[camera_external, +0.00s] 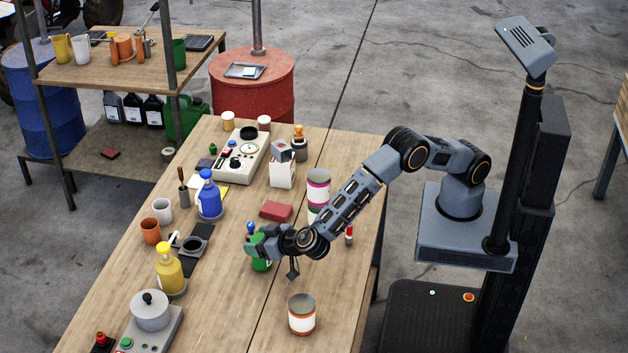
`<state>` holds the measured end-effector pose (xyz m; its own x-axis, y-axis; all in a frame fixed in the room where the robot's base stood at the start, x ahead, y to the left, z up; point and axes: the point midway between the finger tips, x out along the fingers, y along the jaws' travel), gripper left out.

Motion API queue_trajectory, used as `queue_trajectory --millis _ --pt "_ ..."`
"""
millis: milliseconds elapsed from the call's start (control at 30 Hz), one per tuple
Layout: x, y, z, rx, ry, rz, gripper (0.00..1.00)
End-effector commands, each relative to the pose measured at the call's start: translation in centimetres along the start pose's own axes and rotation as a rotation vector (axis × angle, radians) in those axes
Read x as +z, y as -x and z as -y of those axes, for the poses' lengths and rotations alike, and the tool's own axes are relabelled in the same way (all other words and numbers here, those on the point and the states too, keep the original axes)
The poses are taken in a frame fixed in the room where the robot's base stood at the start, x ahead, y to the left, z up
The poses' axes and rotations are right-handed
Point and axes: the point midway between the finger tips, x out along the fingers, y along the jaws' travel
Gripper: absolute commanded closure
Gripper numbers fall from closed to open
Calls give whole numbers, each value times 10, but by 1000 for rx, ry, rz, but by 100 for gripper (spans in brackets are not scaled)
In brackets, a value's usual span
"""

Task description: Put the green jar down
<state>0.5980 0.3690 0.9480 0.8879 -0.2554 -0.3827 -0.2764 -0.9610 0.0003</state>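The green jar (262,265) is upright over the middle of the wooden workbench (225,310). My gripper (258,249) reaches it from the right, with its fingers around the jar's upper part, and appears shut on it. The fingers and hand hide much of the jar's upper side. I cannot tell whether the jar's bottom touches the bench or is slightly above it.
An orange-and-white can (302,317) stands nearer the front. A yellow bottle (168,268), a blue bottle (209,197) and a dark scale (194,245) are left. A red box (276,211) lies behind. Bare wood lies in front and left of the jar.

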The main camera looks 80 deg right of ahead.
Motion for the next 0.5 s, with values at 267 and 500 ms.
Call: queue_trajectory --millis 267,500 --pt "0 0 0 0 0 0 19" --pt "-2 7 1 -3 0 -1 19"
